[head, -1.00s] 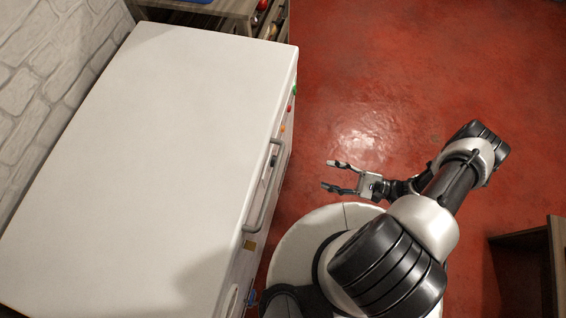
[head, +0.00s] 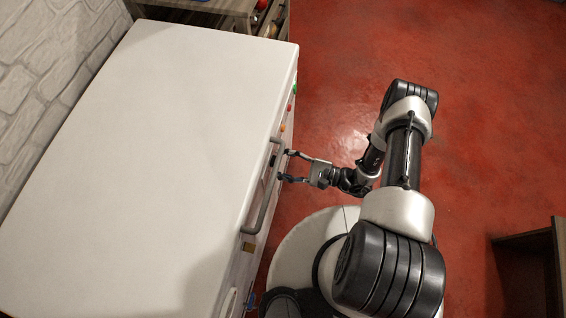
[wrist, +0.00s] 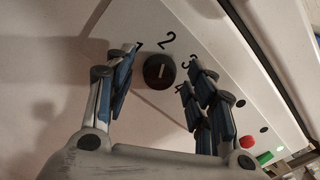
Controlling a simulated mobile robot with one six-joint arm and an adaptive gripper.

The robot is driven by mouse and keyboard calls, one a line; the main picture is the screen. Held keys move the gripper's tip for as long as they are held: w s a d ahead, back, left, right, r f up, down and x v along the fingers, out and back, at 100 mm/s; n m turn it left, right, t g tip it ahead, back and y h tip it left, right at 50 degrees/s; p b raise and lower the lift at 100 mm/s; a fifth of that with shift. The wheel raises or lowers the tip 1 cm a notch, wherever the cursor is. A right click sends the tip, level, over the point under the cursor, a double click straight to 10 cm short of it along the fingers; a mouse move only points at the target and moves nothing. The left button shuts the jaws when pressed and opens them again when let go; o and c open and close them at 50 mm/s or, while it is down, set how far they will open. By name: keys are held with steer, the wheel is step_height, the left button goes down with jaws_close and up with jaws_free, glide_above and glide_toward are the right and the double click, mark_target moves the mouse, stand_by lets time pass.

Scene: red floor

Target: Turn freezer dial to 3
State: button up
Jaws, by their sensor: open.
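The white freezer (head: 150,150) fills the left of the head view. Its dial (wrist: 159,72) is a round black knob with a short light mark, seen in the wrist view. A "2" (wrist: 167,37) is printed above it; a partly covered numeral sits by each finger, the right one looking like a 3. The mark points roughly up, but I cannot tell its exact setting. My gripper (head: 284,165) is open at the freezer's front, by the handle. In the wrist view its blue-padded fingers (wrist: 163,62) stand either side of the dial; contact cannot be made out.
A grey bar handle (head: 264,190) runs along the freezer's front edge, close to my fingers. Green (head: 295,90), red (head: 290,107) and orange (head: 282,127) parts sit farther along that front. A wooden shelf (head: 530,260) stands at right. The red floor (head: 470,130) between is clear.

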steer(key=shift+c, duration=0.2)
steer(key=c, duration=1)
steer(key=m, duration=1.1)
steer(key=shift+w+m, duration=0.15)
steer(key=shift+m, duration=0.25)
stand_by(0.4)
steer(key=o, duration=1)
